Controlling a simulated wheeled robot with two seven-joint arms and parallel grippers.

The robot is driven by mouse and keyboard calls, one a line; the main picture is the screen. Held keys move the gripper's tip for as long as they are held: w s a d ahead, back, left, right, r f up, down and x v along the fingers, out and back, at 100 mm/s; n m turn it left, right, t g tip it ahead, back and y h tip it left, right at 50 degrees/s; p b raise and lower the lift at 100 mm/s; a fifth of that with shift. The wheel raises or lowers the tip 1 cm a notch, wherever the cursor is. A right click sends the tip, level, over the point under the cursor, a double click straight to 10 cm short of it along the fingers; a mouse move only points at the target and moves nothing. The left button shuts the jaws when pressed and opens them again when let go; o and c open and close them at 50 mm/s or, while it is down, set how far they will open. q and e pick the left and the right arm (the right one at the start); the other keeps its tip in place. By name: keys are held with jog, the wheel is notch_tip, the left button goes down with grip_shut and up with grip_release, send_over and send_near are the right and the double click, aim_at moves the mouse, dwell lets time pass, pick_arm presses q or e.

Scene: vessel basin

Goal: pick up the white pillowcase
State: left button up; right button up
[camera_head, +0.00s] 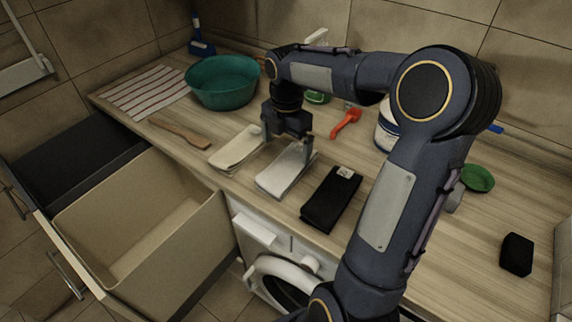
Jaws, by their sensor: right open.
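The white pillowcase (280,178) lies folded flat on the wooden counter near its front edge, between a cream folded cloth and a black one. My right gripper (287,149) hangs pointing down at the back end of the white pillowcase, with its fingers apart. One finger is near the gap beside the cream cloth, the other near the pillowcase's back right corner. Nothing shows held between the fingers. I cannot tell whether the fingers touch the cloth. My left gripper is out of view.
The cream cloth (236,149) lies close on the left, the black cloth (330,199) on the right. A teal basin (222,82), wooden spatula (180,133) and red scoop (346,122) are on the counter. An open drawer bin (75,221) and washing machine (262,246) are below.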

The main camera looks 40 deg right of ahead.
aim_at(288, 161)
jog(key=shift+w+d+f+n, duration=0.25)
jog(key=shift+d+n, duration=0.05)
jog(key=shift+d, duration=0.35)
jog(key=shift+f, duration=0.35)
jog(key=f, duration=0.7)
jog(key=shift+a+p, duration=0.2)
jog(key=shift+p, duration=0.2)
jog(key=shift+s, duration=0.1)
jog(key=shift+c, duration=0.4)
jog(key=c, duration=1.1)
jog(key=shift+r, duration=0.1)
